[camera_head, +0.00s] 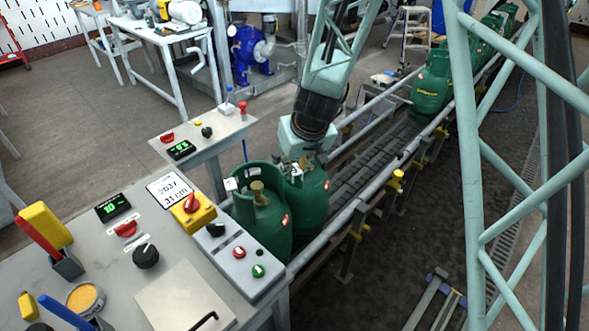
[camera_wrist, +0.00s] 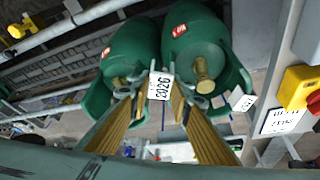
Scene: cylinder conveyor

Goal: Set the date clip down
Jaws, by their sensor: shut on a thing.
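My gripper (camera_wrist: 158,95) is shut on the date clip (camera_wrist: 160,86), a small white tag reading 2026, held between the two tan fingertips. In the wrist view the clip appears in front of the gap between two green gas cylinders, the left one (camera_wrist: 132,50) and the right one (camera_wrist: 194,45). I cannot tell whether it touches either. In the head view my gripper (camera_head: 297,165) is over the right-hand front cylinder (camera_head: 308,205), beside the other front cylinder (camera_head: 262,222). The fingertips are largely hidden there. A white tag (camera_head: 230,184) sits at that other cylinder's collar.
The grey control bench (camera_head: 110,255) stands close at the left, with a yellow switch box (camera_head: 193,213) and a white number card (camera_head: 173,188). The conveyor (camera_head: 365,172) runs back to more green cylinders (camera_head: 431,92). Its middle stretch is clear.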

